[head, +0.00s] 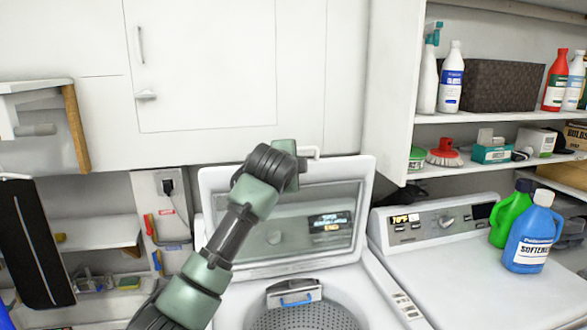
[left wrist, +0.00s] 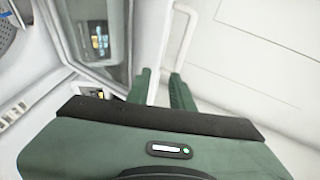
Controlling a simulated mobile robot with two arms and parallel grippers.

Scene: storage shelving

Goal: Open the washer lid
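The washer lid (head: 214,182) stands raised, tilted back toward the cabinet wall, with its window showing reflections. The washer (head: 385,290) below it has an open top, and its perforated drum (head: 300,318) shows. My left gripper (head: 290,160) is at the lid's top edge, partly hidden by its own wrist. In the left wrist view its two fingers (left wrist: 163,90) are apart, with a light gap between them. The lid (left wrist: 85,50) is just left of them; I cannot tell whether they touch it. My right gripper is not in view.
A white bar handle (head: 311,152) is close beside the gripper, in front of the white cabinet (head: 205,60). A second machine (head: 455,285) to the right carries a blue softener bottle (head: 530,235) and a green bottle (head: 508,215). Shelves (head: 480,115) hold several bottles and boxes.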

